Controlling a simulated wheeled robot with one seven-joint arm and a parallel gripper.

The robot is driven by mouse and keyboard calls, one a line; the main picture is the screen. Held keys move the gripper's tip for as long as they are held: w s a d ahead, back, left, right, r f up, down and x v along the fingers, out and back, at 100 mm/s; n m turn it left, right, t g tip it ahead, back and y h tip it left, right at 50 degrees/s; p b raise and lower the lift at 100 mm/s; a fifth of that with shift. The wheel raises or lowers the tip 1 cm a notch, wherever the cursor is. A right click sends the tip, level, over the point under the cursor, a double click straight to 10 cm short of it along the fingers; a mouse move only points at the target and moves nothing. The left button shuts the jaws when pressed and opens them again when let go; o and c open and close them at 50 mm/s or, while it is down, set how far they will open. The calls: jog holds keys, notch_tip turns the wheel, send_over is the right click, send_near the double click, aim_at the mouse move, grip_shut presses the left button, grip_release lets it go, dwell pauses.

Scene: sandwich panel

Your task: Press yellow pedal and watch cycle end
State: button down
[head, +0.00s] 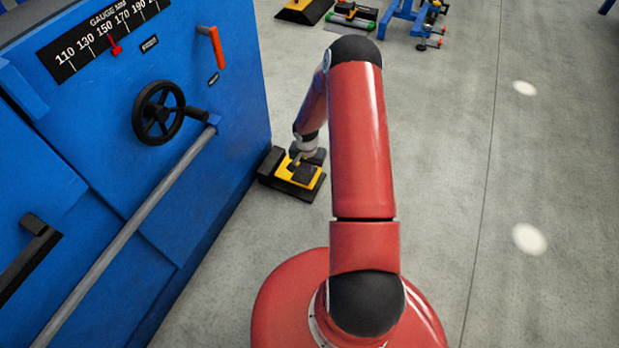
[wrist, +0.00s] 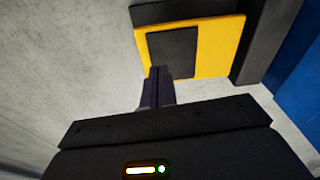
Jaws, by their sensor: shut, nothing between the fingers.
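The yellow pedal (head: 307,183) has a black pad and sits in a black base on the floor beside the blue machine. In the wrist view the yellow pedal (wrist: 220,58) fills the upper right, with its black pad (wrist: 174,52) in the middle. My gripper (wrist: 158,73) is shut and empty, its fingertips overlapping the pad's lower edge in that view. In the head view my gripper (head: 294,164) is small and at the pedal, partly merged with its dark parts. I cannot tell whether the tips touch the pad.
The blue machine (head: 105,190) stands at left, with a black handwheel (head: 158,112), an orange-red lever (head: 217,48), a long grey bar (head: 125,238) and a gauge with a red pointer (head: 115,48). Another yellow-black pedal (head: 299,5) and a blue frame (head: 405,12) lie farther back. Floor at right is clear.

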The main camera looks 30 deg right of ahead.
aim_at(309, 177)
jog(key=shift+w+d+f+b, duration=0.15)
jog(key=shift+f+b, duration=0.45)
jog(key=shift+f, duration=1)
